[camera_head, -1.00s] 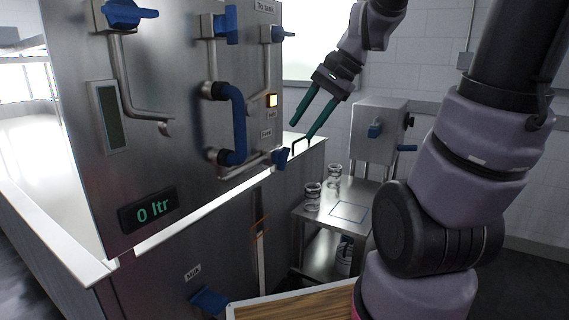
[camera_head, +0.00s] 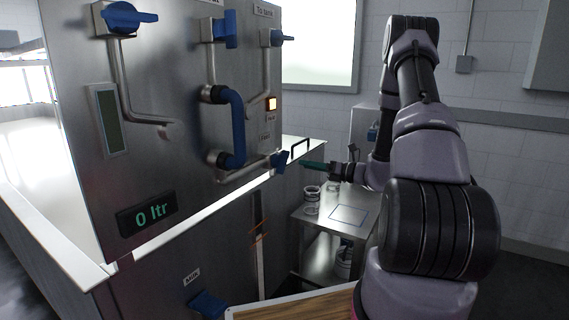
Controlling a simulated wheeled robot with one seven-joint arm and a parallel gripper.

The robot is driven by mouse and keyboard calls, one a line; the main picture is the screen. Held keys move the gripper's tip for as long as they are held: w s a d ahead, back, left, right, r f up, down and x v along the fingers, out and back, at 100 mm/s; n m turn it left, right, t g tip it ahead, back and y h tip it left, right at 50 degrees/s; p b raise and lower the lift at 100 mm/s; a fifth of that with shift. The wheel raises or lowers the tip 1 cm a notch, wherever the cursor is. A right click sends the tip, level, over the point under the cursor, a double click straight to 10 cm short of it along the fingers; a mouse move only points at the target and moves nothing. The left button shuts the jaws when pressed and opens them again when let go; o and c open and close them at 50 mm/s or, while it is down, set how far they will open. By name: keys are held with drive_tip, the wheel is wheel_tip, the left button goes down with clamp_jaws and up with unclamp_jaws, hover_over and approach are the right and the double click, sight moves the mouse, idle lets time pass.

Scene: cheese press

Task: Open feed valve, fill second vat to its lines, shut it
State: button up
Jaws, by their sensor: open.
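A steel panel (camera_head: 180,120) carries pipes with blue valve handles. The low handle (camera_head: 280,161) at its right edge sits under a small label that seems to read "Feed". My gripper (camera_head: 308,164), with green fingers, is open and empty just right of that handle, with a small gap in the picture. The fingers point left at it; whether they touch is hard to tell. A display (camera_head: 150,212) reads "0 ltr". Below the panel, a pale upright strip (camera_head: 260,270) with orange lines (camera_head: 259,228) is on the steel front. I cannot tell which vat is the second.
A blue U-shaped pipe (camera_head: 237,125) stands out from the panel. A blue handle (camera_head: 208,304) marked "Milk" is low down. A steel side table (camera_head: 352,198) holds glass jars (camera_head: 311,205). A wooden board (camera_head: 290,308) is in front.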

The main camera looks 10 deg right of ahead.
sight(285, 162)
drive_tip(key=shift+m+t, duration=0.3)
drive_tip(key=shift+m, duration=0.1)
drive_tip(key=x, duration=0.7)
drive_tip(key=f+x, duration=0.1)
drive_tip(key=x, duration=0.2)
drive_tip(key=shift+w+d+f, duration=0.1)
drive_tip(key=shift+w+d, duration=0.1)
drive_tip(key=shift+w, duration=0.35)
clamp_jaws()
